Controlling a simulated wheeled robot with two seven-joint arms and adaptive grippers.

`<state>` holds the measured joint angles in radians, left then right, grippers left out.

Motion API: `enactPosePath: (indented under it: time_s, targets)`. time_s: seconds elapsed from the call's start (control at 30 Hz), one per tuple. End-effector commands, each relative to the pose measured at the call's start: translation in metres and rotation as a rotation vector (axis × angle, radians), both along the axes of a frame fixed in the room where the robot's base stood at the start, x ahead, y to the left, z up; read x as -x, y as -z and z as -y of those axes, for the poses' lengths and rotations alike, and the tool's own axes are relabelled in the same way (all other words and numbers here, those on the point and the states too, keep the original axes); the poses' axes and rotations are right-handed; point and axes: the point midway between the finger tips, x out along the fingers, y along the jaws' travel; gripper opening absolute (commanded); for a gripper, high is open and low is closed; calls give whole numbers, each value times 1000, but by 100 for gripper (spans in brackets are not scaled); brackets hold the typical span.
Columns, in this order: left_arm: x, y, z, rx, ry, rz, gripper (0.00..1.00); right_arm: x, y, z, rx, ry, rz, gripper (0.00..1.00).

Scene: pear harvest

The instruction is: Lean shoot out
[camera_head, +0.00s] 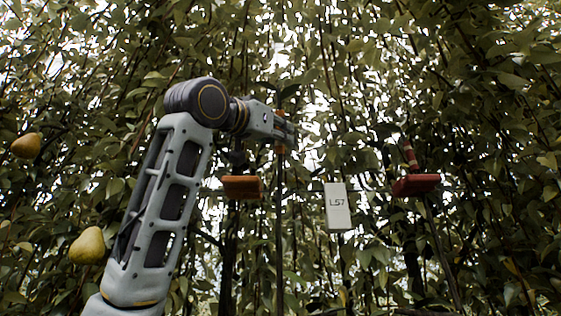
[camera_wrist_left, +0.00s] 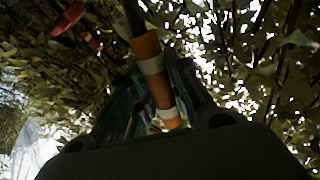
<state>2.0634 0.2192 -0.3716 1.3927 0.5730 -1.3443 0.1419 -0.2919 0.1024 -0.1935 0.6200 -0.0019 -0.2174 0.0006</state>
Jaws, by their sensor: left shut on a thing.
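My left gripper (camera_head: 288,128) reaches in from the left, high among the leaves. It is shut on a thin dark shoot with an orange band (camera_head: 280,147). In the left wrist view the shoot's orange and white banded part (camera_wrist_left: 157,80) runs between the fingers (camera_wrist_left: 160,112); leaves and dim light hide the exact contact. In the head view the shoot (camera_head: 279,225) runs down nearly upright below the gripper. My right gripper is not in view.
An orange-brown block (camera_head: 242,187) is left of the shoot. A white tag marked L57 (camera_head: 337,207) hangs to its right, then a red block (camera_head: 416,185) beside another banded stem (camera_head: 411,156). Two pears (camera_head: 26,146) (camera_head: 87,246) hang at left. Dense foliage surrounds everything.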

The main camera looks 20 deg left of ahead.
Motion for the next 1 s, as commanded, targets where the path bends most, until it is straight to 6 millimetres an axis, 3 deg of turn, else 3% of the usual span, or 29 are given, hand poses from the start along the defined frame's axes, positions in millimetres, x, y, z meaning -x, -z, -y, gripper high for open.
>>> enactPosePath:
  time_s: [0.3, 0.33, 0.5, 1.0]
  targets:
    - [1, 0, 0, 0, 0, 0, 0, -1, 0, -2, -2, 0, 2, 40]
    - [1, 0, 0, 0, 0, 1, 20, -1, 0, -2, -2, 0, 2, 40]
    - [1, 0, 0, 0, 0, 1, 42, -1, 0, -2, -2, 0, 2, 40]
    - [5, 1, -1, 0, 0, 2, 42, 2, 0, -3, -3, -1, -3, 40]
